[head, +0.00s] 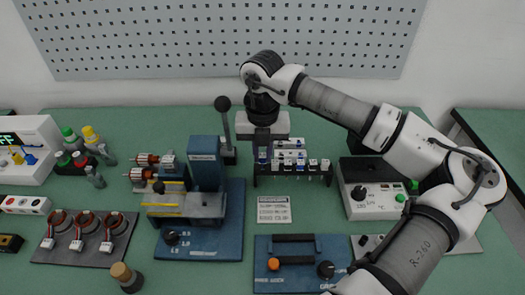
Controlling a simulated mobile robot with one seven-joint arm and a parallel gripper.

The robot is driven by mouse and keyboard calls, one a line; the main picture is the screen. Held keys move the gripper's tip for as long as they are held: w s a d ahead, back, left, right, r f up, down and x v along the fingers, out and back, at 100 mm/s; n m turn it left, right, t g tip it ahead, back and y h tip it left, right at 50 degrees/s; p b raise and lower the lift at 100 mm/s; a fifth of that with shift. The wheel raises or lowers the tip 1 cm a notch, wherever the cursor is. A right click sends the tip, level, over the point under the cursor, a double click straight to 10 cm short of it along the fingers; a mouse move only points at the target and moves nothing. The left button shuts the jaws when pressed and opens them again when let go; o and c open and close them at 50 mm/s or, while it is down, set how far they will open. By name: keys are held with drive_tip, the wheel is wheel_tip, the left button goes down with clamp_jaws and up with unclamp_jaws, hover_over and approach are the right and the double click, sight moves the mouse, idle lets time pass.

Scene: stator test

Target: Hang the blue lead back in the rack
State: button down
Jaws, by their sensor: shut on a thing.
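The rack (291,181) is a dark comb-like holder right of the middle of the table. Several small leads or plugs with pale and blue parts stand in a row along it. My gripper (263,150) points down over the rack's left end. It is shut on the blue lead (263,160), of which only a small blue part shows below the fingers. I cannot tell whether the lead sits in the rack's slot or is just above or in front of it.
A blue press-like machine (206,165) and its black-knobbed lever (226,128) stand close left of my gripper. A white instrument box (372,203) stands right of the rack. A label plate (273,209) lies in front. A blue control box (300,262) is nearer.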

drive_tip(key=shift+f, duration=0.3)
drive_tip(key=shift+f+b, duration=0.9)
drive_tip(key=shift+b, duration=0.25)
drive_tip(key=c, duration=1.3)
unclamp_jaws()
wheel_tip(320, 180, up, 14)
drive_tip(key=b, duration=0.1)
drive_tip(key=shift+b, duration=0.3)
drive_tip(key=shift+a, duration=0.1)
